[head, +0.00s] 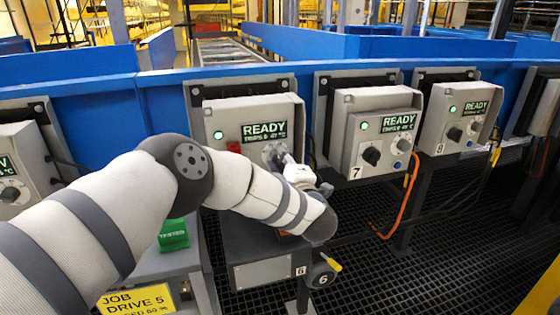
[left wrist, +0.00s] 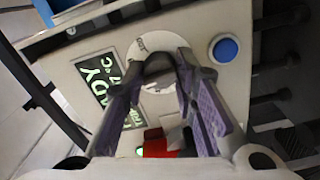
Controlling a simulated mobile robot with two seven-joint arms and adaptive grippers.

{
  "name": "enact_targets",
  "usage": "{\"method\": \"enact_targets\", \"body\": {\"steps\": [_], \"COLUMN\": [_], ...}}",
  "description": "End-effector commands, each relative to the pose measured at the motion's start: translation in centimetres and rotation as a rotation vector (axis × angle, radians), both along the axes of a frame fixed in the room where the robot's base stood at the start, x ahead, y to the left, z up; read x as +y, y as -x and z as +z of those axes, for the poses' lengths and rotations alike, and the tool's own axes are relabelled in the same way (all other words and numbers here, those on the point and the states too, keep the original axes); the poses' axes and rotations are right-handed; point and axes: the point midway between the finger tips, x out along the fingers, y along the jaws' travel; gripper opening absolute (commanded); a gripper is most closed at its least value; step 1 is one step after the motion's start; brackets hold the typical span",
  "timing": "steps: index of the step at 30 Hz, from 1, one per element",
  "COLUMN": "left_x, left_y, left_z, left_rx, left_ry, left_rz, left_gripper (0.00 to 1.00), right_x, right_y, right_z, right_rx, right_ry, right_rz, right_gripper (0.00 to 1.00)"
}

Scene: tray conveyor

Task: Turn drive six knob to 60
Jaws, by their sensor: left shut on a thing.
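The drive six box (head: 228,108) is grey with a lit screen reading READY and a green lamp. Its label plate below shows a 6. My left gripper (head: 284,161) is at the right part of its front panel and hides most of the knob's dial (head: 268,149). In the left wrist view, my left gripper (left wrist: 157,76) has its purple-padded fingers on both sides of the dark drive six knob (left wrist: 158,61), shut on it. The pale dial (left wrist: 156,88) shows around the knob; its pointer setting is not readable. My right gripper is not in view.
A blue button (left wrist: 225,49) sits beside the dial, and a red switch (head: 233,147) left of it. Drive boxes seven (head: 350,120) and eight (head: 440,115) stand to the right. An orange cable (head: 405,200) hangs below seven. A yellow JOB sign (head: 138,301) is at lower left.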

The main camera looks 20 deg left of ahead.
Motion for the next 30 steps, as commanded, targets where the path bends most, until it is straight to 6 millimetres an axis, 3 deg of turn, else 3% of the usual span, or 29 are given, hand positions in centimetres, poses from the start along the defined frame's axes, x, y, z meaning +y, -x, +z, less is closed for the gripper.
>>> {"method": "enact_targets", "body": {"steps": [13, 30], "left_x": [-0.11, -0.13], "left_y": [0.05, 0.04], "left_z": [-0.26, -0.28], "left_rx": [-0.127, -0.153], "left_ry": [0.198, 0.236], "left_rz": [-0.002, -0.003], "left_gripper": [0.0, 0.0], "right_x": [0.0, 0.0], "right_y": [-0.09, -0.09], "right_z": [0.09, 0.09], "right_rx": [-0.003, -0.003], "right_ry": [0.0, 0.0], "right_rz": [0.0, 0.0], "right_gripper": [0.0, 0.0]}}
